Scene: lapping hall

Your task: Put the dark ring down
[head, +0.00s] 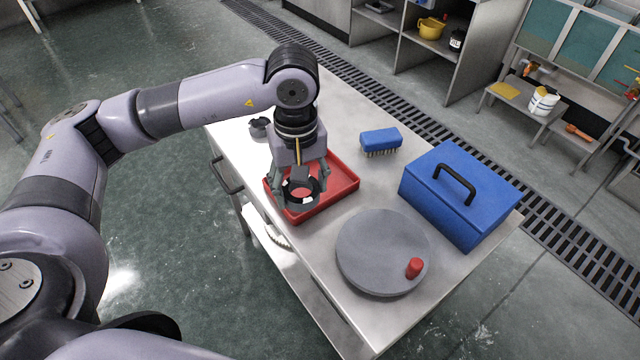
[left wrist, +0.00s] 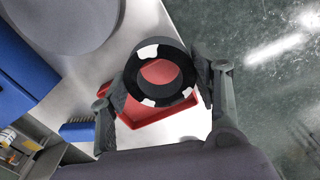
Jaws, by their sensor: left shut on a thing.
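My left gripper (head: 300,194) points down over the near left part of the red tray (head: 343,184). It is shut on the dark ring (head: 291,203), with one finger on each side. In the left wrist view the dark ring (left wrist: 131,82) sits between the fingertips, with white patches on its face and red showing through its hole. It appears to be held above the tray, but the exact gap is hard to tell. The red tray also shows behind it in the left wrist view (left wrist: 150,134). My right gripper is not in view.
A round grey plate (head: 375,245) with a red knob (head: 414,267) lies at the table's near end. A blue box (head: 455,205) with a black handle stands right of the tray. A blue brush (head: 380,139) and a small dark part (head: 259,127) lie farther back.

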